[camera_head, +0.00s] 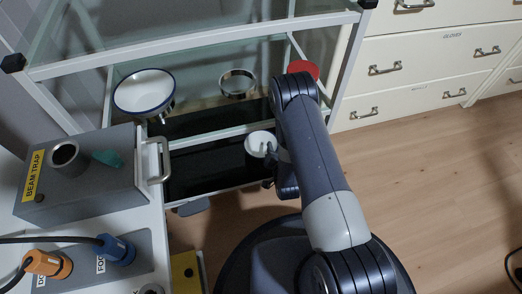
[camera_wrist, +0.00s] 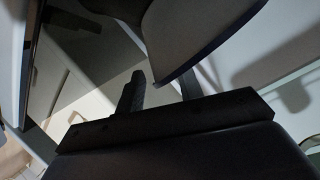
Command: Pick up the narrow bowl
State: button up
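A small white round vessel (camera_head: 262,141), which looks like the narrow bowl, stands on the dark lower shelf, just left of my arm. A wide white bowl (camera_head: 145,90) with a blue rim sits on the shelf at the upper left. My gripper is mostly hidden behind my arm in the head view, close to the small vessel. In the wrist view my gripper (camera_wrist: 160,84) has its two dark fingers apart. A pale bowl wall (camera_wrist: 190,35) with a dark blue rim reaches down to the gap between the fingertips. I cannot tell whether they touch it.
A metal ring-shaped dish (camera_head: 238,94) and a red round object (camera_head: 303,69) are also on the rack. The white rack frame (camera_head: 200,53) with glass surrounds the shelves. A grey beam trap box (camera_head: 80,190) stands at left; cream drawers (camera_head: 420,62) at right. Wooden floor is clear at right.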

jog(key=shift+x, duration=1.2)
grip_shut()
